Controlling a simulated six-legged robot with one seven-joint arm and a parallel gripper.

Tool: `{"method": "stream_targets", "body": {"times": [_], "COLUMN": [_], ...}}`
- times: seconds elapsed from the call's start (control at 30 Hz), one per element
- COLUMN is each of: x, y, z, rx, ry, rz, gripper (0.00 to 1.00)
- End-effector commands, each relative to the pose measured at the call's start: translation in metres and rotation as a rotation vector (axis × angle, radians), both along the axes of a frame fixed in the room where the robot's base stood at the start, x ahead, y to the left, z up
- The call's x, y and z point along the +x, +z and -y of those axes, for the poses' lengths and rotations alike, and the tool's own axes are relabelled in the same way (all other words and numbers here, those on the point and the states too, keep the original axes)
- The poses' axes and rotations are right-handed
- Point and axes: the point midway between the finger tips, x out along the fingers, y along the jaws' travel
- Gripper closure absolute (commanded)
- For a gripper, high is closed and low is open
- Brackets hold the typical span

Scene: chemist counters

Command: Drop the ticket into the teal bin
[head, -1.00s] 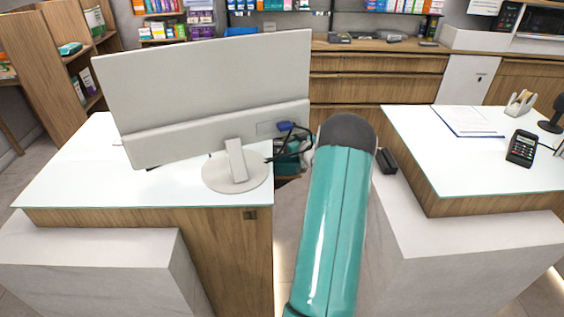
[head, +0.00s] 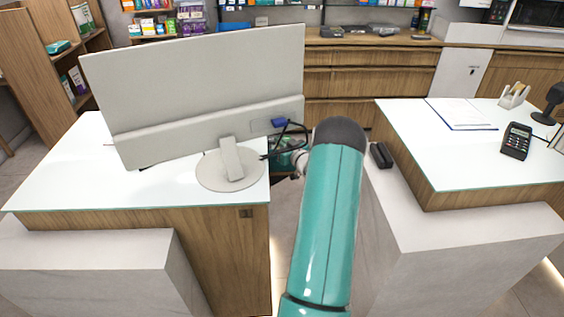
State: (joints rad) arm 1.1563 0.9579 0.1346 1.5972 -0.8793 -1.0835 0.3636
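My teal arm with its dark rounded joint fills the middle of the view, over the gap between the two counters. My gripper's fingers do not show; the arm and the monitor block the space beyond. A small patch of teal and a grey metallic part show between the monitor stand and my arm. I cannot tell whether the teal patch is the bin or part of my arm. I cannot make out the ticket.
A large monitor (head: 195,95) stands on the left white-topped counter (head: 75,180). The right counter (head: 450,165) holds a clipboard (head: 458,113), a card terminal (head: 516,141) and a tape dispenser (head: 514,95). A small black device (head: 381,155) sits at its left edge. Wooden drawers (head: 370,82) stand behind.

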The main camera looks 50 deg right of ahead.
Motion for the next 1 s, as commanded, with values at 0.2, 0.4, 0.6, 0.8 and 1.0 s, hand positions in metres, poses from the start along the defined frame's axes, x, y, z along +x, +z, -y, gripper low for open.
{"method": "stream_targets", "body": {"times": [0.2, 0.4, 0.6, 0.8, 1.0], "x": [0.002, 0.002, 0.002, -0.013, -0.051], "y": [0.0, 0.0, 0.0, 0.0, 0.0], "z": [0.0, 0.001, 0.001, -0.003, -0.016], "rx": [0.0, 0.001, 0.001, 0.001, 0.001], "ry": [0.0, 0.0, 0.0, -0.001, -0.003], "rz": [0.0, 0.0, 0.0, -0.001, -0.001], "gripper": [1.0, 0.73, 0.73, 0.73, 0.73]}}
